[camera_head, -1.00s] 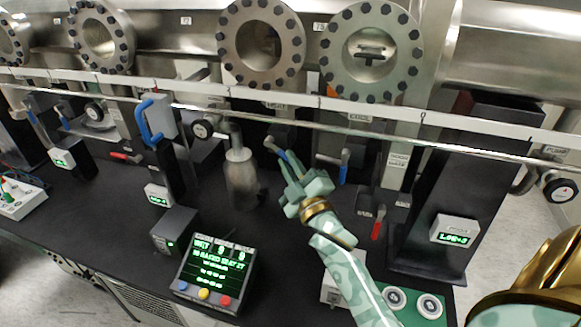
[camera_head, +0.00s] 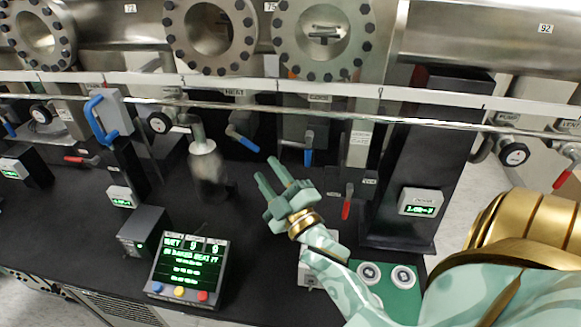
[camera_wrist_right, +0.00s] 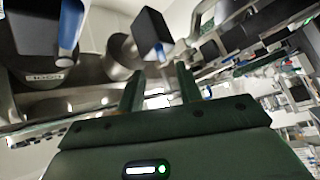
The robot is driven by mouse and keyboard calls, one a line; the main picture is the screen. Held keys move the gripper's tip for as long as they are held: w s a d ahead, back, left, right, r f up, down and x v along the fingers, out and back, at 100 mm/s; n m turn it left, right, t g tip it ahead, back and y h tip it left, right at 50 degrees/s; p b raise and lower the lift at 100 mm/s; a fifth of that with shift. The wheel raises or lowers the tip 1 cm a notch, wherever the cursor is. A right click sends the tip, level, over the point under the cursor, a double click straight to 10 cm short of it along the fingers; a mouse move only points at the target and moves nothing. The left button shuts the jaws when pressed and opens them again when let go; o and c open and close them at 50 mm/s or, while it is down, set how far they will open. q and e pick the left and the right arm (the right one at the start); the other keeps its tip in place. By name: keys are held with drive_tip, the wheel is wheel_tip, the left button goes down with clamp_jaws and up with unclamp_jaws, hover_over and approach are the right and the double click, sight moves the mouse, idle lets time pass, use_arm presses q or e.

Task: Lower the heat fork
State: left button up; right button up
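The HEAT label (camera_head: 235,92) is on the rail, with a blue-handled lever (camera_head: 243,139) below it, its handle slanting down to the right. A second blue-handled lever (camera_head: 308,150) hangs nearly straight down under the COOL label (camera_head: 319,98). My right gripper (camera_head: 267,169) is open and empty, its fingertips below and between the two levers, apart from both in the head view. In the right wrist view, the gripper's fingers (camera_wrist_right: 159,87) stand apart, with blue handles (camera_wrist_right: 70,25) beyond them. The fork itself cannot be clearly identified; the round viewports (camera_head: 210,28) show dim interiors. My left gripper is out of view.
A metal bottle (camera_head: 206,168) stands left of my gripper. A red-handled lever (camera_head: 347,203) is to its right. A control box with a green-text screen (camera_head: 190,264) sits at front left. A long metal rail (camera_head: 420,118) crosses above the bench.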

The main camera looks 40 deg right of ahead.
drive_tip(key=b+v, duration=0.1)
drive_tip(key=v, duration=0.8)
drive_tip(key=shift+s, duration=0.2)
drive_tip(key=shift+f, duration=0.1)
